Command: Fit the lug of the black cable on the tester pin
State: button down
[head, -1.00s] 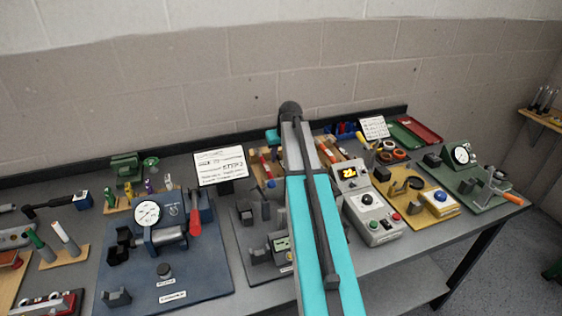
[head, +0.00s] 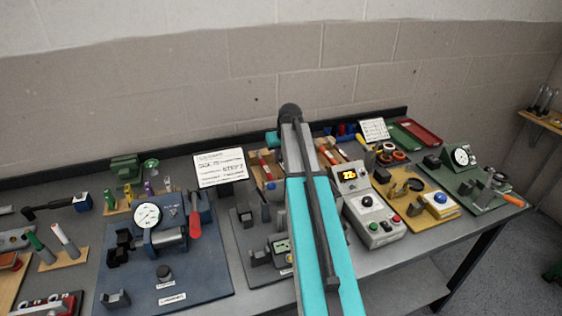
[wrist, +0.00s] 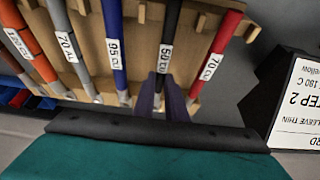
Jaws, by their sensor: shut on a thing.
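The black cable (wrist: 172,28), with a white label reading 50 CU, lies between a blue and a red cable on a wooden rack in the wrist view. My gripper (wrist: 161,100) is shut on the black cable near its lower end, below the label. The dark fingers hide most of its lug. The cable still lies in line with the others at the rack. In the head view my own arm covers my gripper and most of the rack (head: 268,172). I cannot pick out the tester pin in either view.
Red (wrist: 217,50) and blue (wrist: 115,40) cables lie close on either side. A sign (wrist: 300,100) stands at the right of the wrist view. In the head view, a grey box with a lit display (head: 370,212) and a blue gauge fixture (head: 205,265) flank my arm.

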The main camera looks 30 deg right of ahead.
notch_tip(320, 180, up, 10)
jog(key=b, duration=0.3)
dwell(0.6)
jog(key=shift+r, duration=0.1)
dwell(0.5)
